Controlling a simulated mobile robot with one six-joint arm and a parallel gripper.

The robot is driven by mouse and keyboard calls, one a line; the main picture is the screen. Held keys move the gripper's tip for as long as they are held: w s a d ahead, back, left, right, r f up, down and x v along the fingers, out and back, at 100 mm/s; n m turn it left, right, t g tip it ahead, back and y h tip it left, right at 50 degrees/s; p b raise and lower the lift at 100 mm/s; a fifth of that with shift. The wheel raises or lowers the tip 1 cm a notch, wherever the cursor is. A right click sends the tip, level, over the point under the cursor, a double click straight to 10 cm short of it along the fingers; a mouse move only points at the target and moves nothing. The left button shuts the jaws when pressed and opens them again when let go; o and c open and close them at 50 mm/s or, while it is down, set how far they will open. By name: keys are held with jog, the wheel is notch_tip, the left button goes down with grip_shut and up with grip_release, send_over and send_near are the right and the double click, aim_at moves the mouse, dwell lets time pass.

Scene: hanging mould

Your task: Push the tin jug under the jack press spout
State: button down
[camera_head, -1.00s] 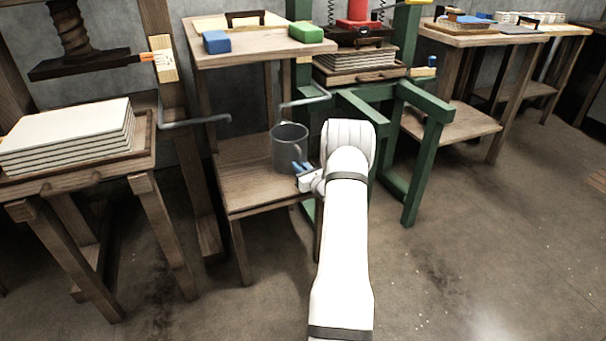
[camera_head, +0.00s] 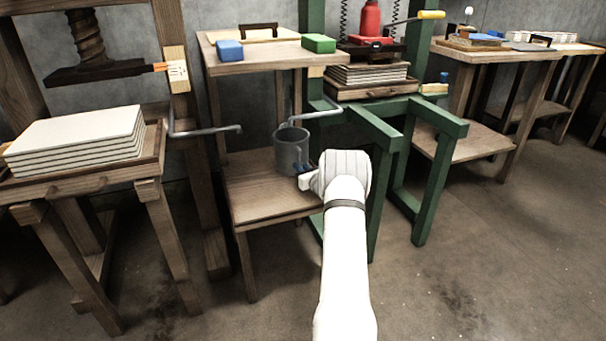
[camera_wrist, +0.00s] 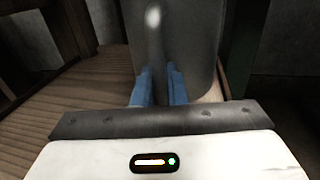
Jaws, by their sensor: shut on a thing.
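The grey tin jug (camera_head: 290,154) stands upright on the low wooden shelf (camera_head: 262,202), towards its right back part. The jack press (camera_head: 372,117) is the green frame with a red jack, right of the jug. Its bent grey spout pipe (camera_head: 318,115) reaches left, and its tip appears just above the jug's rim; the exact depth between them is hard to tell. My gripper (camera_head: 300,171) is at the jug's right front side. In the wrist view its blue fingers (camera_wrist: 159,88) are close together against the jug (camera_wrist: 172,35), shut on it; the gripped part is mostly hidden.
Another bent pipe (camera_head: 205,131) from the wooden screw press (camera_head: 95,70) ends left of the jug. A table with blue (camera_head: 229,50) and green (camera_head: 319,43) blocks stands above and behind the shelf. Green press legs (camera_head: 375,190) stand close right of my arm. The front floor is clear.

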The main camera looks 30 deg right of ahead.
jog(key=shift+w, duration=0.15)
jog(key=c, duration=1.4)
grip_release()
